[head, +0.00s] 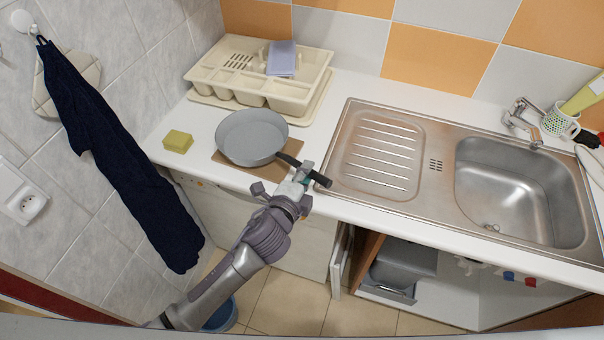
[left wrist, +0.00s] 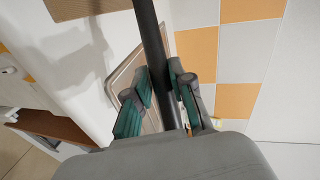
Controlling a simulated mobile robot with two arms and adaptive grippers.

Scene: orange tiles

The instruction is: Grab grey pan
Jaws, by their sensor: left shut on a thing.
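The grey pan (head: 252,135) rests on a brown board (head: 284,172) on the white counter in the head view. Its dark handle (head: 316,177) points right and toward the counter's front edge. My left gripper (head: 298,180) is at the handle, with its fingers closed around it. In the left wrist view the dark handle (left wrist: 157,60) runs between the green-padded fingers of the left gripper (left wrist: 160,95). The pan's bowl is not seen in the left wrist view. My right gripper is not in view.
A yellow sponge (head: 178,141) lies left of the pan. A cream dish rack (head: 280,92) stands behind it. The steel sink (head: 440,190) is to the right. A dark towel (head: 115,150) hangs at the left wall. An open cabinet (head: 440,275) is below the counter.

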